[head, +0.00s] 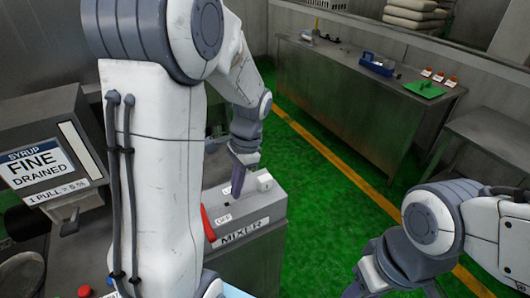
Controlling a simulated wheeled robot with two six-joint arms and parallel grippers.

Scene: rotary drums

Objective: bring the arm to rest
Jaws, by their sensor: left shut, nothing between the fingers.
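My left arm comes down across the left and middle of the head view. Its dark gripper (240,182) points down, shut and empty, over the grey mixer box (265,222). I cannot tell whether the fingertips touch the box. The box has a "MIXER" label, an "OFF" label, a red lever (208,223) at its left edge and a white block (265,181) on top. My right gripper (378,286) is at the lower right over the green floor, partly cut off by the bottom edge; its fingers are not clear.
A syrup dispenser (45,160) marked "FINE DRAINED" stands at the left. A steel counter (350,100) at the back bears a blue toolbox (376,65) and a green board (425,89). Another steel table (490,135) stands at the right. Green floor (315,190) between is clear.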

